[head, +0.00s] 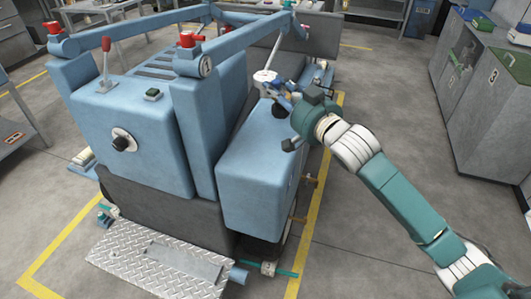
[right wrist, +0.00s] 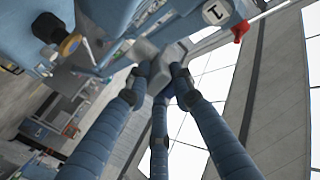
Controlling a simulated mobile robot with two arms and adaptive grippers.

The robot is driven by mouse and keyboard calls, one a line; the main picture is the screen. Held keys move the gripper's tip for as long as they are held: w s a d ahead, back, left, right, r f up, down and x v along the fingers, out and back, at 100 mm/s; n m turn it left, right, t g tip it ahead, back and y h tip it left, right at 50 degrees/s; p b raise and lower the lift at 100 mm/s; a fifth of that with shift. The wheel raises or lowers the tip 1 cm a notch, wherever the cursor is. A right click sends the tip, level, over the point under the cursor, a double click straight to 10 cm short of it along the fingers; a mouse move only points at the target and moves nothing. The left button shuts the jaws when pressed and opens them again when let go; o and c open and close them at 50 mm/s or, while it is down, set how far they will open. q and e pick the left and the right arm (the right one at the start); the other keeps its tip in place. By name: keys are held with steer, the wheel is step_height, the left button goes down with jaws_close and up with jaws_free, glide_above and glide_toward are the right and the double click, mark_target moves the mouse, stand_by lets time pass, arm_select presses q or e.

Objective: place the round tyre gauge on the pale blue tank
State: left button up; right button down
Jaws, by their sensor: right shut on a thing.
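The pale blue tank (head: 254,178) is the rounded block on the right side of the blue machine in the head view. My right gripper (head: 271,85) is above the far part of its top, fingers pointing up and left. A small pale round piece, seemingly the round tyre gauge (head: 264,76), shows at its fingertips, with a thin pale rod rising from it. The right gripper is shut on it; the fingers partly hide it. In the right wrist view the dark blue fingers (right wrist: 163,75) close together on grey shapes; the gauge cannot be made out clearly there. My left gripper is out of view.
The blue machine's post with a "1" label (head: 205,67) and its long rail (head: 235,35) stand close left of the right gripper. A grey cabinet (head: 480,110) is at the right. Grey floor between cabinet and machine is clear.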

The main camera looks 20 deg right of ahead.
steer(key=f, duration=1.5)
steer(key=shift+d+f, duration=0.2)
steer(key=shift+d, duration=0.15)
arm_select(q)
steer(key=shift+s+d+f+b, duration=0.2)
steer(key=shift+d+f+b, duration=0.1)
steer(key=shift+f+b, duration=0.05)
arm_select(e)
steer(key=shift+f, duration=2.1)
steer(key=c, duration=1.5)
jaws_free()
steer(key=shift+f, duration=0.2)
